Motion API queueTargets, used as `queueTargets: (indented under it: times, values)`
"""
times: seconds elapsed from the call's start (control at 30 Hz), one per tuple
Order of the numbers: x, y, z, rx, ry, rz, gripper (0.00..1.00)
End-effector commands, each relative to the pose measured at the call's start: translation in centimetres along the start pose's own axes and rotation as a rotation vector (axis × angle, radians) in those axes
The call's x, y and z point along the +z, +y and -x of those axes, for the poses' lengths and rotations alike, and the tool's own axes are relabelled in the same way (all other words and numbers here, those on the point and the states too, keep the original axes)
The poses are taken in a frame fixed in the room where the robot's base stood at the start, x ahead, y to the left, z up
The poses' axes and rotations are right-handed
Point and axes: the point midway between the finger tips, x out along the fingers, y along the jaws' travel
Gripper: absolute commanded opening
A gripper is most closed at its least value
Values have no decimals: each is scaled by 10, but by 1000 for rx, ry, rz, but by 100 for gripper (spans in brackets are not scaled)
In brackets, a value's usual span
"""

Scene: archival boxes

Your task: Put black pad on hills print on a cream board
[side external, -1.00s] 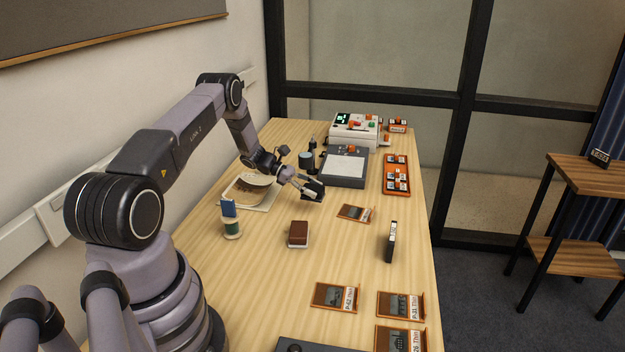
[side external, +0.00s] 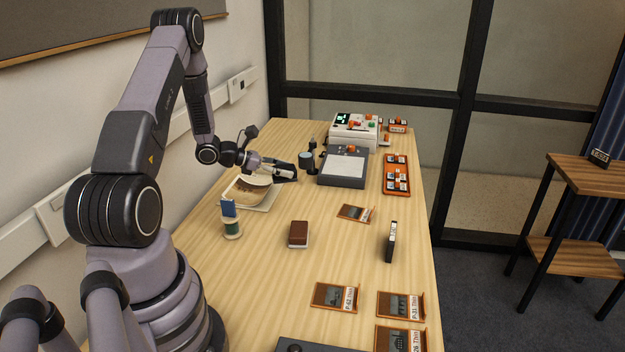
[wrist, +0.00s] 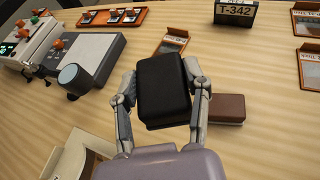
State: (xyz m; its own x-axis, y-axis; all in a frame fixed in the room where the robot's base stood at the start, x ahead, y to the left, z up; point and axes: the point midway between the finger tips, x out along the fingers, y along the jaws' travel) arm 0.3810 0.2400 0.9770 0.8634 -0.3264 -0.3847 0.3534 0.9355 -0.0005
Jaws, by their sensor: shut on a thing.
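My gripper (wrist: 160,95) is shut on the black pad (wrist: 163,85), a dark block with rounded edges that fills the space between the fingers in the wrist view. In the side view my gripper (side external: 284,172) is above the table, over the far right part of the hills print (side external: 248,188). The print is a brown, curled picture on a cream board (side external: 265,207) lying flat by the wall side. The board's corner also shows at the lower left of the wrist view (wrist: 68,150).
A brown block (side external: 298,233) and a green spool with a blue block (side external: 230,220) stand nearer. A dark cylinder (side external: 306,160) and a grey device with a white plate (side external: 345,167) stand just beyond. Tagged frames and a black T-342 sign (wrist: 236,12) lie to the right.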

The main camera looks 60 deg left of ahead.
Motion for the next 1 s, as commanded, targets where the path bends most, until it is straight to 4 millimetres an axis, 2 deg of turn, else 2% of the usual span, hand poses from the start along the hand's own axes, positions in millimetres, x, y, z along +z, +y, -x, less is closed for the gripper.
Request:
queueTargets:
  times: [0.1, 0.2, 0.4, 0.5, 0.67, 0.93, 1.0]
  values:
    - [-7, 28, 18, 222, 1, 96, 11]
    - [-17, 47, 37, 391, 2, 166, 11]
    - [-37, 70, 71, 626, 2, 263, 11]
    - [-42, 76, 79, 681, -1, 284, 11]
    - [-50, 99, 70, 702, -3, 289, 11]
    - [-68, 163, 32, 699, -2, 287, 11]
    - [-83, 173, 22, 698, -2, 291, 11]
